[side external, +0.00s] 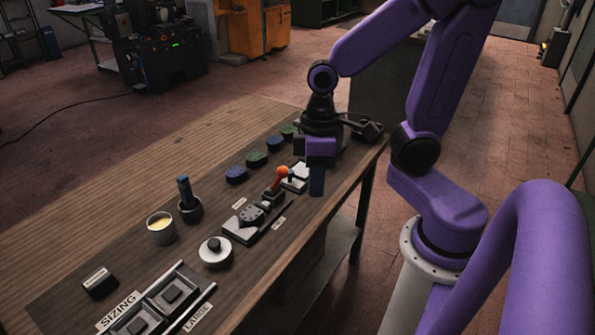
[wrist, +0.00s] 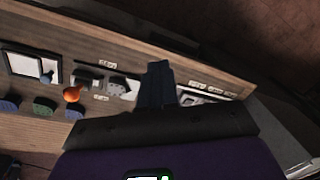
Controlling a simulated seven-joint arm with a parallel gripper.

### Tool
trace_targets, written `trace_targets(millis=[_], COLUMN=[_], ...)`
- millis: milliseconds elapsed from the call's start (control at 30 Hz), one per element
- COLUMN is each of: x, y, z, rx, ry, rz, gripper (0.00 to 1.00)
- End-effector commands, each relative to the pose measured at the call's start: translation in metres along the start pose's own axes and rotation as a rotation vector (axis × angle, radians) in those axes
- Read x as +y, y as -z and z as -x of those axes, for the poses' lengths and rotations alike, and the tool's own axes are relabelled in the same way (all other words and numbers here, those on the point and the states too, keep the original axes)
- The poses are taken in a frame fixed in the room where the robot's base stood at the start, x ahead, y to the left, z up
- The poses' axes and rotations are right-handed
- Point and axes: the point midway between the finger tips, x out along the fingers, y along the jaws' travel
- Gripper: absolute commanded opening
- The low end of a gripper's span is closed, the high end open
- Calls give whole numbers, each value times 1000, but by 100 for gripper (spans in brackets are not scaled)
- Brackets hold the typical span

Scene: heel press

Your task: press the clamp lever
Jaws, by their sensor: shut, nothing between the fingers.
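The clamp lever (side external: 278,180) has an orange ball knob and rises at a tilt from a dark clamp base (side external: 244,228) on the bench. In the wrist view the orange knob (wrist: 72,94) shows left of my fingers. My gripper (side external: 316,190) is shut and empty, with its fingers pointing down. In the side view it is right of the knob, with a visible gap between them. The shut fingers (wrist: 157,80) also show in the wrist view. How high they are above the bench is hard to tell.
Blue and green pucks (side external: 256,158) line the bench behind the lever. A cup with yellow contents (side external: 161,227), a dark pot with a blue handle (side external: 189,205), a round pale piece (side external: 215,253) and a sizing tray (side external: 158,305) stand toward the front left.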

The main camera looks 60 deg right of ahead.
Motion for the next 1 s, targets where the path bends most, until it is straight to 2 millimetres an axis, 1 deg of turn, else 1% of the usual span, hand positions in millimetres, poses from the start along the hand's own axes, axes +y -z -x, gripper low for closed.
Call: trace_targets(millis=[100, 500, 733, 1000], x=[8, 34, 49, 68], y=[10, 37, 49, 57], z=[-1, -3, -4, -4], rx=[11, 64, 103, 153], ry=[17, 69, 94, 120], rz=[-82, -340, -490, -667], gripper=[0, 0, 0, 0])
